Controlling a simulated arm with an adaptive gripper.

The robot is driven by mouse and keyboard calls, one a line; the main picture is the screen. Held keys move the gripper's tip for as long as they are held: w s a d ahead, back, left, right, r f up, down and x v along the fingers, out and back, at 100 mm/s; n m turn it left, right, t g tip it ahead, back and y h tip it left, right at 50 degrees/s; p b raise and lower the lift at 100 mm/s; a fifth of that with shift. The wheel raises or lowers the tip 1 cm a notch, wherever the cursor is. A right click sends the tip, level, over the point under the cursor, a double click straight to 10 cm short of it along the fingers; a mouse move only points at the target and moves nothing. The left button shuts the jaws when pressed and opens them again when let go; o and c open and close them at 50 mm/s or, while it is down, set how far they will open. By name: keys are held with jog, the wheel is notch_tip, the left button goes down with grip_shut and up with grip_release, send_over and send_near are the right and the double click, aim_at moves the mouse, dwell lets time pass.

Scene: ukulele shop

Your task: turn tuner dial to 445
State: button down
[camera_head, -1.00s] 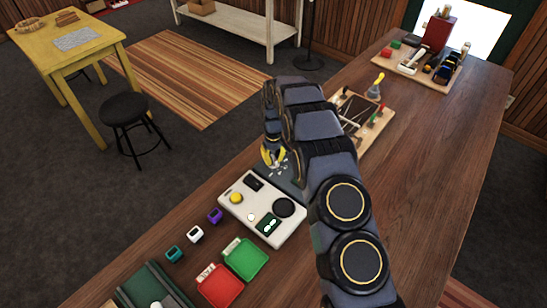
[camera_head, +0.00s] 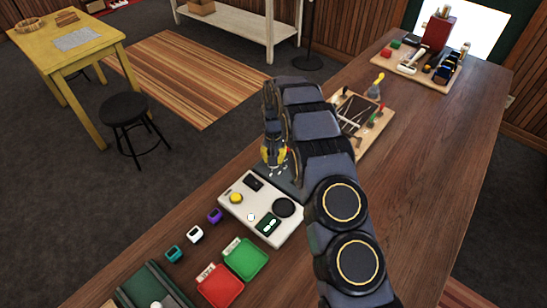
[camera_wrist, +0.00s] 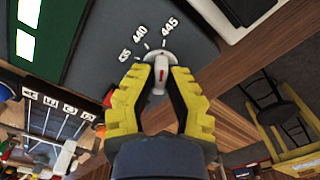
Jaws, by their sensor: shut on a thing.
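The tuner dial (camera_wrist: 160,72) is a small white knob with a red mark on its ridge. It sits on a dark grey tuner panel (camera_wrist: 100,45) with white labels 435, 440 and 445 around it. In the wrist view the red mark points roughly straight up, near the 445 tick; I cannot tell if it lines up exactly. My gripper (camera_wrist: 160,85) has its yellow-and-black fingers shut on the dial, one on each side. In the head view my gripper (camera_head: 274,160) is over the tuner panel (camera_head: 292,190), and my arm hides most of the panel.
A white box (camera_head: 240,212) with a yellow button and black round pad is just in front of the tuner. Green (camera_head: 246,259) and red (camera_head: 220,285) trays and several small coloured clip devices lie nearer. A wooden tool board (camera_head: 375,133) stands behind my arm. The bench's right side is clear.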

jog(key=shift+s+f, duration=0.1)
jog(key=shift+f, duration=0.05)
jog(key=c, duration=1)
grip_release()
jog(key=shift+c, duration=0.2)
notch_tip(320, 180, up, 12)
